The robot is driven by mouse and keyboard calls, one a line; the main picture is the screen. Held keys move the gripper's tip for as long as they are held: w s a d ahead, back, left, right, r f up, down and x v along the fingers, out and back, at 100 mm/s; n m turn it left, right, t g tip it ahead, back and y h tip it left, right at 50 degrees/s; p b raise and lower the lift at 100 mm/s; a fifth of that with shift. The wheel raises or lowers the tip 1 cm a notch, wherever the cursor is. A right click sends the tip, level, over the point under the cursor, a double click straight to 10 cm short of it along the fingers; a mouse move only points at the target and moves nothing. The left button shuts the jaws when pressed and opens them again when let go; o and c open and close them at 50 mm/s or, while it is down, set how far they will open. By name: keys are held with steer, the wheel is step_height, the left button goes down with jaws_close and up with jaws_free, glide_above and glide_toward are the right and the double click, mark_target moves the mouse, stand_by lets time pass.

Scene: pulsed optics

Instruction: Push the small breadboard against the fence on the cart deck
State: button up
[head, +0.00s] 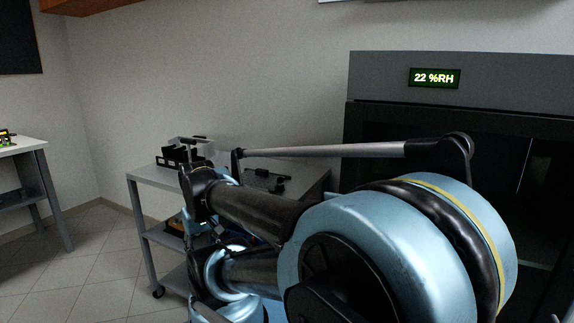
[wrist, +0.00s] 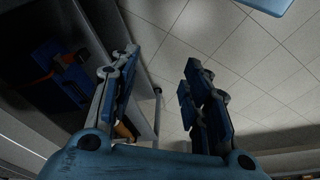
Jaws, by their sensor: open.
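The grey cart deck (head: 152,174) stands at centre-left in the head view, partly hidden by my arm. A low dark item (head: 265,181) lies on its right part. It may be the small breadboard, but it is too dark and small to be sure. I cannot make out the fence clearly. My gripper (wrist: 162,60) is open and empty in the wrist view, with tiled floor between and beyond its fingers. I cannot make out its fingers in the head view. No breadboard shows between them.
A black rack-like object (head: 180,157) stands at the deck's left back. A dark cabinet (head: 430,78) with a humidity display fills the right. A shelf with blue items (wrist: 62,72) is left of my fingers in the wrist view. Open floor (head: 92,262) lies left of the cart.

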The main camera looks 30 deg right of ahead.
steer(key=w+d+r+n+y, duration=0.1)
steer(key=w+d+r+y, duration=0.15)
steer(key=w+r, duration=0.6)
steer(key=w+d+r+t+y, duration=0.1)
steer(key=w+d, duration=0.3)
steer(key=d, duration=0.2)
steer(key=w+d+r+n+t+y, duration=0.1)
steer(key=w+d+t, duration=0.1)
steer(key=w+d, duration=0.3)
steer(key=w+d+r+n+t+y, duration=0.1)
steer(key=w+d+r+y, duration=0.1)
steer(key=w+d, duration=0.3)
steer(key=shift+w+d, duration=0.1)
steer(key=shift+d, duration=1.1)
steer(key=shift+n+t+y, duration=0.25)
steer(key=shift+n+t, duration=0.25)
steer(key=shift+t, duration=0.4)
steer(key=d, duration=0.6)
steer(key=shift+w+d+r, duration=0.25)
steer(key=shift+w+d, duration=0.05)
steer(key=shift+w, duration=0.05)
steer(key=s+d+t, duration=0.1)
steer(key=d, duration=0.4)
steer(key=s+d+n+t, duration=0.1)
steer(key=d, duration=0.4)
steer(key=s+d+t, duration=0.1)
steer(key=d, duration=0.4)
steer(key=shift+d+f+n+t, duration=0.15)
steer(key=shift+d+n+t, duration=0.25)
steer(key=shift+w+a, duration=0.1)
